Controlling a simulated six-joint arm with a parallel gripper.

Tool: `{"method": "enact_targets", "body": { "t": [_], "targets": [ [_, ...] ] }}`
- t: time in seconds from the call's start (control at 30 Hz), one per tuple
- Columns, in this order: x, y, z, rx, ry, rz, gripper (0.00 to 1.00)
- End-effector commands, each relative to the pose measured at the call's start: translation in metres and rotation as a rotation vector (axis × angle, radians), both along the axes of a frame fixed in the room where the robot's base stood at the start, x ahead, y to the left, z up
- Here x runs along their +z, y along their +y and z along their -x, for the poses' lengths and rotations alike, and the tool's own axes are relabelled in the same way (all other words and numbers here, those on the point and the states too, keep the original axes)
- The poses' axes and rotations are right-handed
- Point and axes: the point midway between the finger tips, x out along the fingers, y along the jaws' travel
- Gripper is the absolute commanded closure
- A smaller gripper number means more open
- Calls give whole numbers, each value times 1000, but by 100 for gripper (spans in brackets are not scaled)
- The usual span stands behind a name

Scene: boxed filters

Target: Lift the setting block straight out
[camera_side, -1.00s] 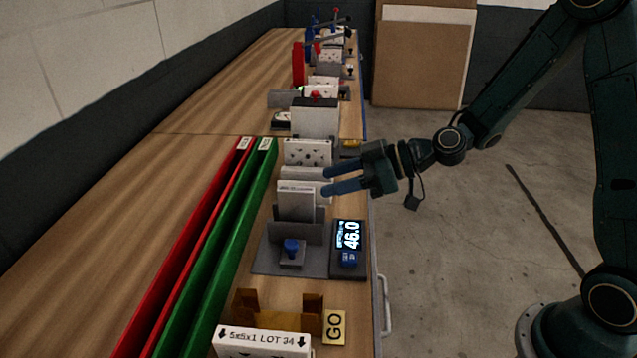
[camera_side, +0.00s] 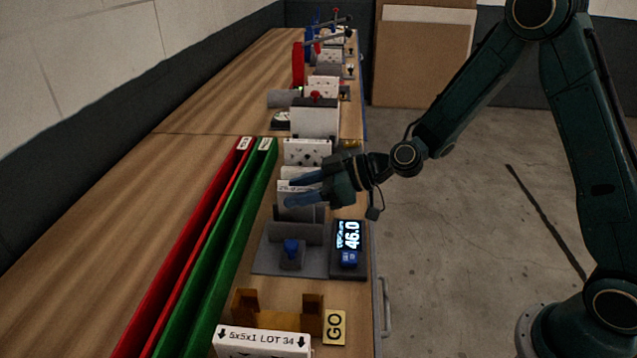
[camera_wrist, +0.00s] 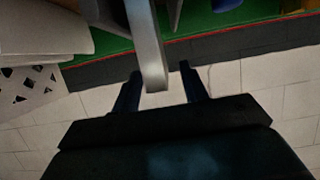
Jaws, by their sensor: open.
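The setting block (camera_side: 300,214) is a pale, upright slab standing in the grey fixture (camera_side: 262,262) in the side view. My gripper's fingers cover part of its labelled upper face. My gripper (camera_side: 290,189) is open at the block's upper part. In the wrist view, a grey edge-on bar (camera_wrist: 148,50), apparently the block, lies between the spread fingers (camera_wrist: 160,72), closer to the left one. The side view does not show whether either finger touches it.
A display reading 46.0 (camera_side: 348,236) stands right of the fixture. Green (camera_side: 225,225) and red (camera_side: 190,240) channels run along the left. White perforated boxed filters (camera_side: 307,151) stand behind.

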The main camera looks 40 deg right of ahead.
Motion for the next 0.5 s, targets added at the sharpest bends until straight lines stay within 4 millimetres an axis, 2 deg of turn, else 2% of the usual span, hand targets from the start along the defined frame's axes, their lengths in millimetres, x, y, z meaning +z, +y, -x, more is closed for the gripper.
{"method": "enact_targets", "body": {
  "t": [0.23, 0.5],
  "targets": [
    [-11, 17, -17, 2, -2, 0, 56],
    [-12, 19, -20, -1, -1, 0, 56]
  ]
}}
